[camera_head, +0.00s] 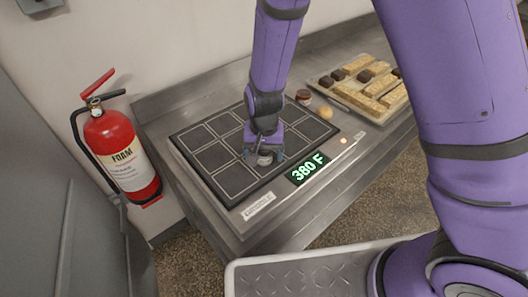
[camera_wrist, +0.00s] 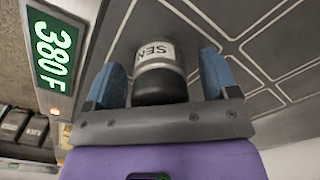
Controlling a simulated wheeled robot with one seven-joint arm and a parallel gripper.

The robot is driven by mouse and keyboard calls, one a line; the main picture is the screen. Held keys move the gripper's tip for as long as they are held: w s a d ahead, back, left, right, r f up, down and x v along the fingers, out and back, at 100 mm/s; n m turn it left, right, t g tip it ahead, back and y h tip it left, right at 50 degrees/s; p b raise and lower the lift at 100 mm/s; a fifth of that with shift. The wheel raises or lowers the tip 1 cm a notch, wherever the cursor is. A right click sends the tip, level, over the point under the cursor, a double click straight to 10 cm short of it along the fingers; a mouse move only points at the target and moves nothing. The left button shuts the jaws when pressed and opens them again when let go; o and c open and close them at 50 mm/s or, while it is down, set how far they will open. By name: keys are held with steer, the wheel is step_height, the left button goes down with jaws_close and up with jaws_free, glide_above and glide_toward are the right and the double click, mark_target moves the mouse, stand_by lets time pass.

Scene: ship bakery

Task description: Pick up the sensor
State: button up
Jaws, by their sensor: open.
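The sensor (camera_wrist: 158,62) is a small cylinder with a dark top, a grey band and a white label reading "SEN". It sits on the dark griddle plate marked with a pale grid. My gripper (camera_wrist: 162,80) is open, with one blue finger on each side of the sensor. Gaps show between the fingers and the sensor in the wrist view. In the head view my gripper (camera_head: 263,156) is low over the front part of the griddle plate (camera_head: 232,180), and the sensor (camera_head: 264,159) is mostly hidden by it.
A green display (camera_head: 307,168) reading "380 F" is at the plate's front edge. A tray (camera_head: 372,113) of bars and dark pieces, a small jar (camera_head: 303,97) and a round tan item (camera_head: 325,112) are to the right. A red extinguisher (camera_head: 122,155) stands left.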

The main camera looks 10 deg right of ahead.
steer(key=shift+f, duration=0.2)
steer(key=c, duration=1.1)
steer(key=shift+r, duration=0.15)
